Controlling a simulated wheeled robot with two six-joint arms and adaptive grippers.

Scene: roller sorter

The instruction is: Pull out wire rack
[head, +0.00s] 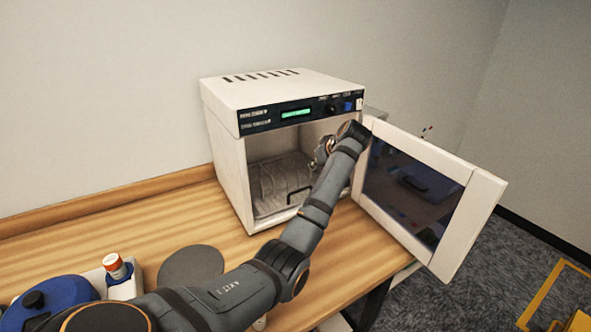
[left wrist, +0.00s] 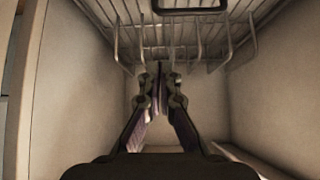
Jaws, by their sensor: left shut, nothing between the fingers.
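The wire rack (head: 278,180) is inside a white box-shaped oven (head: 222,150) whose door stands open. A dark loop handle (head: 299,194) shows at the rack's front. In the left wrist view the wire rack (left wrist: 140,30) spans the top of the picture, with its dark handle (left wrist: 190,9) at the upper edge. My left gripper (left wrist: 160,70) is inside the chamber, its fingers shut and empty, close to the rack's bent wires; I cannot tell whether they touch. In the head view my left wrist hides the fingers. My right gripper is out of view.
The open door (head: 415,190) with its dark window swings out to the right, close beside my left arm. A blue-lidded container (head: 50,300), a red-capped bottle (head: 118,278) and a grey disc (head: 190,267) are on the wooden bench (head: 110,225) at front left.

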